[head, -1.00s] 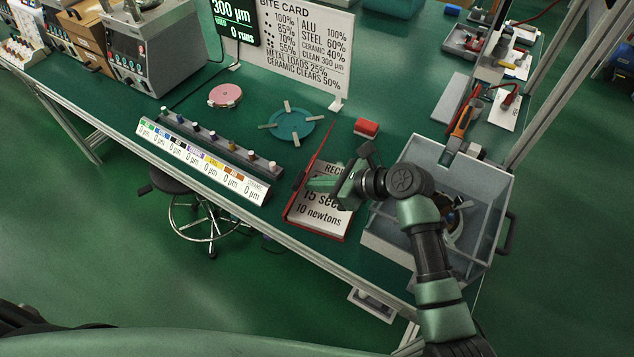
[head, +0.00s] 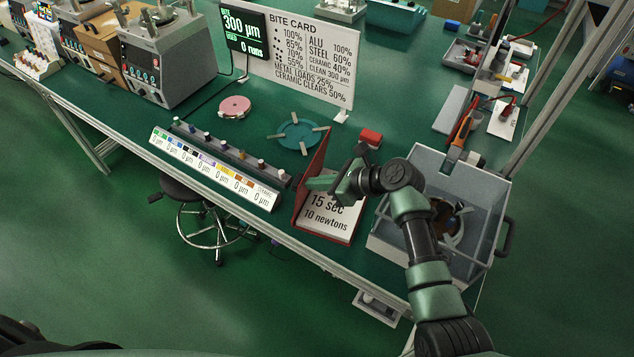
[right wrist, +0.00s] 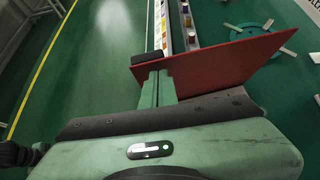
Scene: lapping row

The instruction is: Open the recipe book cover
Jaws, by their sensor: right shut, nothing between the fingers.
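The recipe book lies near the table's front edge in the head view. Its red cover (head: 312,166) stands raised along the left side, and the white page (head: 331,216) reading "15 sec, 10 newtons" is exposed. My right gripper (head: 311,184) is shut and empty, reaching over the page with its tips at the cover. In the right wrist view the red cover (right wrist: 215,66) rises right beside the shut fingers (right wrist: 155,88); whether they touch it I cannot tell. The arm hides the top of the page. My left gripper is not in view.
A row of knobs with a label strip (head: 213,168) lies left of the book. A grey basin (head: 486,205) stands to the right. A bite card sign (head: 300,55) stands farther back.

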